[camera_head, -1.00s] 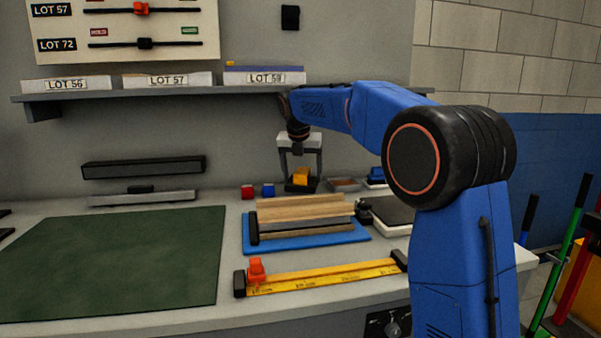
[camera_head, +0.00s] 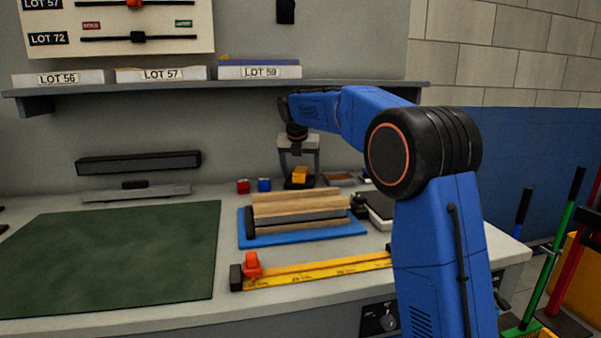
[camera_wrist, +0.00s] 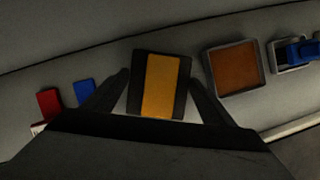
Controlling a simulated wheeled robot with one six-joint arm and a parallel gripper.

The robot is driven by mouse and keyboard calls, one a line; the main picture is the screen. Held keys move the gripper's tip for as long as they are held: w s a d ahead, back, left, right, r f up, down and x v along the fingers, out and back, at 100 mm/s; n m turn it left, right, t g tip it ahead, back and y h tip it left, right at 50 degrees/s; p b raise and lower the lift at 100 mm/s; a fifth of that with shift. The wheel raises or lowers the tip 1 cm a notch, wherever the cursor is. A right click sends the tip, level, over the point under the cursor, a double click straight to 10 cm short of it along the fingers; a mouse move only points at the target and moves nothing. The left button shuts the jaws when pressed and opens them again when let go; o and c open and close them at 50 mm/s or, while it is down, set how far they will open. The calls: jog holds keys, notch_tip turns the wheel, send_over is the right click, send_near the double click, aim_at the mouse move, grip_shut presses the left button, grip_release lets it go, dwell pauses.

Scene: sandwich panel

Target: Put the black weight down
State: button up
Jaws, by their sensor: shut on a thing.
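The black weight (camera_wrist: 179,86), a dark block with a yellow-orange strip along its top, is between the fingers of my gripper (camera_wrist: 160,84) in the wrist view. The fingers are shut on its two sides. In the head view my gripper (camera_head: 299,168) points down over the back of the counter, with the weight (camera_head: 299,183) at its tips. The weight is right of the small red and blue blocks. I cannot tell whether its underside touches the counter.
A red block (camera_head: 243,187) and a blue block (camera_head: 264,185) stand left of the weight. A brown-filled tray (camera_head: 338,179) is close on its right. A layered panel stack on a blue board (camera_head: 245,243) lies in front. A shelf (camera_head: 350,84) runs above.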

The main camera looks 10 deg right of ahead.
jog(key=o, duration=2.1)
jog(key=shift+s+r, duration=0.2)
jog(key=shift+r, duration=0.4)
jog(key=s+a, duration=0.1)
jog(key=s, duration=0.2)
jog(key=s+a, duration=0.2)
jog(key=s, duration=0.2)
jog(key=s+a, duration=0.1)
jog(key=s, duration=0.3)
jog(key=shift+s+a, duration=0.1)
jog(key=shift+a, duration=0.3)
jog(key=shift+d, duration=0.1)
